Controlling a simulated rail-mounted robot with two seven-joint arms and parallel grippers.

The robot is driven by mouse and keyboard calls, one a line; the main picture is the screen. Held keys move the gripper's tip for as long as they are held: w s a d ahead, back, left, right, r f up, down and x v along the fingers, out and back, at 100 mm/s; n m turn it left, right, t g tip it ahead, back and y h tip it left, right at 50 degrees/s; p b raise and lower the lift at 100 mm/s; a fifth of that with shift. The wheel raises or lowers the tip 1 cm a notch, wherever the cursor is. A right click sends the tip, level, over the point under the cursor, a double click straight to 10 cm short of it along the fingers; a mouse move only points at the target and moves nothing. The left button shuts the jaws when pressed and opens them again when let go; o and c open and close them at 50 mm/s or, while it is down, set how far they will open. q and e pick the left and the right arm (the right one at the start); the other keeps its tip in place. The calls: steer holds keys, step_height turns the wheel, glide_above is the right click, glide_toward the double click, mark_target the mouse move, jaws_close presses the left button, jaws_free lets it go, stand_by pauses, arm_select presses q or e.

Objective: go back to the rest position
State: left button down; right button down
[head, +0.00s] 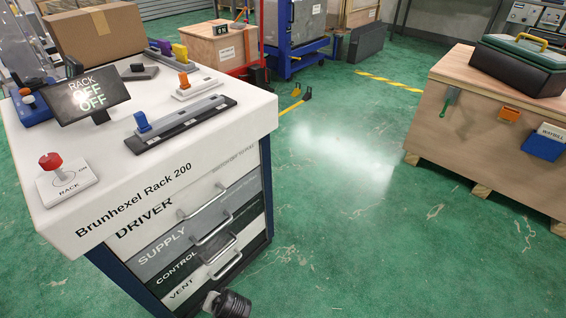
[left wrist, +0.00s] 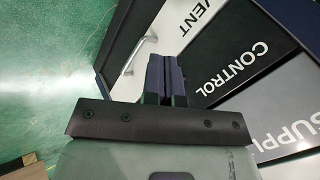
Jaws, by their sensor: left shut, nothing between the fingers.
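My left gripper (left wrist: 165,65) shows in the left wrist view with its two dark fingers together and nothing between them. It is in front of the drawer fronts of the rack cabinet, near the VENT drawer (left wrist: 205,20) and the CONTROL drawer (left wrist: 240,75). I cannot tell how far it is from them. In the head view, a dark rounded part, probably of my arm, shows at the bottom edge beside the cabinet (head: 100,240). My right gripper is in neither view.
A wooden crate (head: 480,125) with a dark green toolbox (head: 520,65) stands at right. Green floor (head: 340,220) between them is clear.

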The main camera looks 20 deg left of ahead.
arm_select(q)
steer(key=s+d+r+m+t+h+p, duration=0.1)
steer(key=s+d+r+h+p, duration=0.3)
steer(key=r, duration=0.7)
steer(key=s+d+r+t+h+p, duration=0.1)
steer(key=s+r+t+p, duration=0.1)
steer(key=r+p, duration=0.65)
steer(key=s+d+r+m+t+h+p, duration=0.1)
steer(key=s+d+r+h+p, duration=0.2)
steer(key=r, duration=0.9)
steer(key=s+r+g+y+p, duration=0.1)
steer(key=s+r+g+p, duration=0.1)
steer(key=s+r+p, duration=1.25)
steer(key=w+r+p, duration=0.2)
steer(key=r+p, duration=1.4)
steer(key=p, duration=0.3)
steer(key=w+r+p, duration=0.1)
steer(key=r+p, duration=1.6)
steer(key=p, duration=0.1)
steer(key=shift+w+a+p, duration=0.35)
steer(key=shift+w+a, duration=0.05)
steer(key=shift+a, duration=0.05)
steer(key=c, duration=1.8)
jaws_free()
